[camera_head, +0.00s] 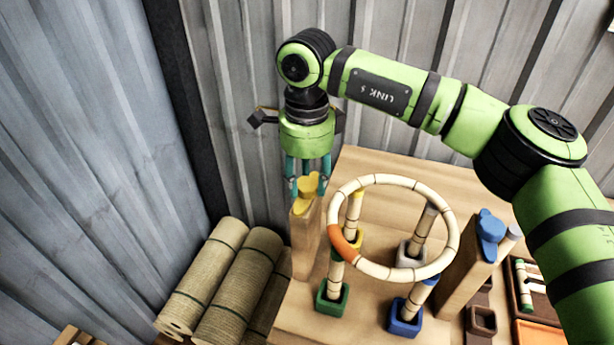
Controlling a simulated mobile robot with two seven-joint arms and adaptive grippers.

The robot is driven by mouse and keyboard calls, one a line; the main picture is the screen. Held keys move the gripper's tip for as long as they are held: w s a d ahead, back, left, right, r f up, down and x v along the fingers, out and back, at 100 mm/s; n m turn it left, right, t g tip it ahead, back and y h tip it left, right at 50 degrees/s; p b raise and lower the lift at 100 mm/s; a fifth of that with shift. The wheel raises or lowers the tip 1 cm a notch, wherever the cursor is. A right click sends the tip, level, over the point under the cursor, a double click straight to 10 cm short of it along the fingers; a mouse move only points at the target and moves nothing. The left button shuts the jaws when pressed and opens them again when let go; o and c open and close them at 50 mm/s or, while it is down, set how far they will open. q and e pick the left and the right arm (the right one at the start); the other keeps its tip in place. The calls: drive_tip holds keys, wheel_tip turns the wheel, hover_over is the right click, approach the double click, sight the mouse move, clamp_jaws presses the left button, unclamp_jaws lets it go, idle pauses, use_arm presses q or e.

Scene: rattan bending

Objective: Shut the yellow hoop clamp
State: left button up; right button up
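The yellow hoop clamp (306,193) sits on top of a wooden post at the left edge of the wooden table. My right gripper (308,184) points straight down over it, its teal fingers spread to either side of the clamp's top. I cannot tell whether the fingers touch the clamp. A pale rattan hoop (452,232) with one orange section rests on several short uprights to the right of the clamp. The clamp's far side is hidden by the fingers. My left gripper is out of view.
A blue clamp (490,226) tops another wooden post right of the hoop. Green (331,296), blue (405,318) and grey (411,253) sockets hold uprights. Rolled mats (233,282) lie left of the table (370,160). A tray (524,296) with small pieces lies far right. A metal wall stands behind.

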drive_tip(key=m+b, duration=0.3)
drive_tip(key=shift+f, duration=0.25)
drive_tip(key=m+b, duration=0.3)
drive_tip(key=m, duration=0.1)
drive_tip(key=shift+m, duration=0.3)
drive_tip(key=m+b, duration=0.2)
drive_tip(key=m, duration=0.3)
drive_tip(key=shift+r+m+b, duration=0.1)
drive_tip(key=shift+m+b, duration=0.2)
drive_tip(key=shift+b, duration=0.05)
drive_tip(key=m+b, duration=0.1)
drive_tip(key=m, duration=0.3)
drive_tip(key=shift+r+m+b, duration=0.1)
drive_tip(key=shift+m+b, duration=0.2)
drive_tip(key=shift+b, duration=0.05)
drive_tip(key=o, duration=1.1)
